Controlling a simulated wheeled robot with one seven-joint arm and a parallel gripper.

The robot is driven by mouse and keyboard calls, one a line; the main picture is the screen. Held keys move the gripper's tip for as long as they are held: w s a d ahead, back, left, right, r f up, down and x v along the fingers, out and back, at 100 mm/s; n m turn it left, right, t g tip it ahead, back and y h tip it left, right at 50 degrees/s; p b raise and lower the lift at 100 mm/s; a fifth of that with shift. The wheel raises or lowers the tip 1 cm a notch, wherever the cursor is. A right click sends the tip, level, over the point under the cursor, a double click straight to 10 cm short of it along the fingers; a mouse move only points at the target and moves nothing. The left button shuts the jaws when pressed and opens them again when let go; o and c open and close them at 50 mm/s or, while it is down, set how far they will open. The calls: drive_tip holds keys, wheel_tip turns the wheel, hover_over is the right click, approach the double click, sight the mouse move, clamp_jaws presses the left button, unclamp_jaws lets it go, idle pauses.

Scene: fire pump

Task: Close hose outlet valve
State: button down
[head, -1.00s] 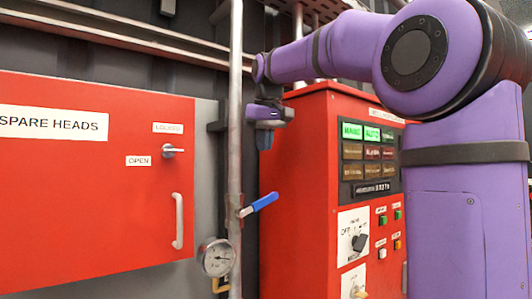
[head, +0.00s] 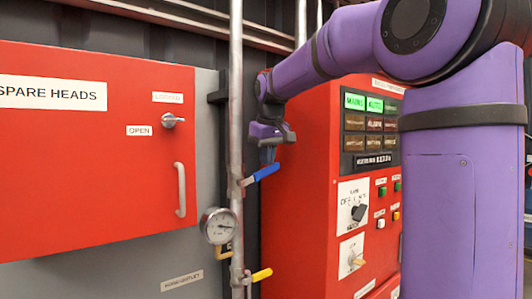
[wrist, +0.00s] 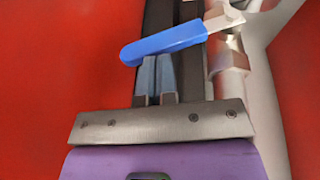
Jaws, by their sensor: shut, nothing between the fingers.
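A blue lever handle (head: 263,173) sticks out to the right of the vertical grey pipe (head: 236,120), tilted up at its free end. It also shows in the wrist view (wrist: 165,44), crossing just beyond my fingertips. My gripper (head: 268,158) is shut and empty, pointing down just above the blue handle. Its closed fingers show in the wrist view (wrist: 154,72); whether they touch the handle I cannot tell. A yellow lever handle (head: 261,275) sits lower on the same pipe. A small label (head: 182,281) at its left appears to read hose outlet.
A round gauge (head: 218,226) is left of the pipe. A red spare heads cabinet (head: 90,200) with a handle stands at the left. A red control cabinet (head: 305,200) with lit panels and knobs stands close at the right of the pipe.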

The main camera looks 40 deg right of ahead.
drive_tip(key=shift+d+f+y, duration=0.7)
drive_tip(key=shift+f+y, duration=0.15)
drive_tip(key=shift+y, duration=0.25)
drive_tip(key=shift+d+f, duration=0.3)
drive_tip(key=shift+f, duration=0.3)
drive_tip(key=shift+r, duration=0.1)
drive_tip(key=v, duration=1.1)
drive_tip(key=s+a+f+t, duration=0.1)
drive_tip(key=s+a+f, duration=0.7)
drive_tip(key=s+f, duration=0.3)
drive_tip(key=s+a+f+h, duration=0.1)
drive_tip(key=s+a+f, duration=0.7)
drive_tip(key=s+f, duration=0.3)
drive_tip(key=shift+s+f+t, duration=0.4)
drive_tip(key=shift+s, duration=0.55)
